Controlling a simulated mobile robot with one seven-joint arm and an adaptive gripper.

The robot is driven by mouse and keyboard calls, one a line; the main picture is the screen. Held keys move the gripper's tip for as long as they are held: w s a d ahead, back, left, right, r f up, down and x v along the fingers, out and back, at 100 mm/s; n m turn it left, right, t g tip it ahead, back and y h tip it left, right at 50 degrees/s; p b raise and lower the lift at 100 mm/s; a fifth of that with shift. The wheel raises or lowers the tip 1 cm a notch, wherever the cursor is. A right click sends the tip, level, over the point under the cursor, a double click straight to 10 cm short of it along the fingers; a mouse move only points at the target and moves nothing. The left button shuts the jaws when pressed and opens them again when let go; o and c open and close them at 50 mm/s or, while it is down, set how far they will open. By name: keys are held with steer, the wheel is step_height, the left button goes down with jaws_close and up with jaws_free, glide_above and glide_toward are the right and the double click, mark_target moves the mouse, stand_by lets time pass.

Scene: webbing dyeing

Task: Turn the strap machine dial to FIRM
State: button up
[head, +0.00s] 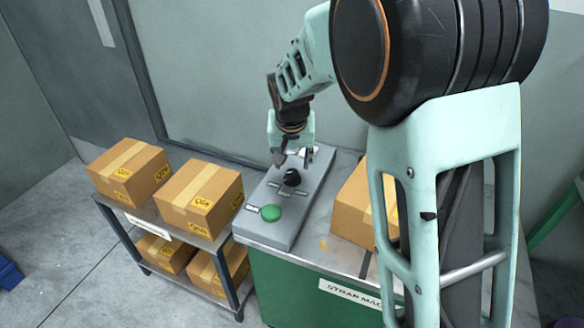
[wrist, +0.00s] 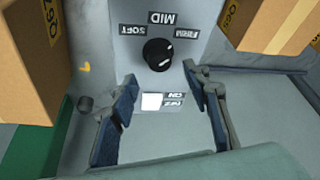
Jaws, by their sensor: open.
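The strap machine's black dial (head: 292,178) stands on a sloped grey control panel (head: 305,200). In the wrist view the dial (wrist: 158,54) is ringed by upside-down labels: SOFT (wrist: 132,29), MID (wrist: 160,18) and FIRM (wrist: 188,33). White marks show on the dial, but I cannot tell clearly which label it points to. My gripper (head: 293,158) is over the far end of the panel, just behind and above the dial. In the wrist view its open fingers (wrist: 160,78) are spread, with the dial beyond their tips and nothing between them gripped.
A green button (head: 271,213) is on the panel's near end. A white square (wrist: 152,102) shows between my fingers. A carton (head: 352,209) stands right of the panel on the machine top. More cartons (head: 201,196) sit on a shelf rack (head: 168,228) at left.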

steer(key=v, duration=0.6)
steer(key=shift+r, duration=0.15)
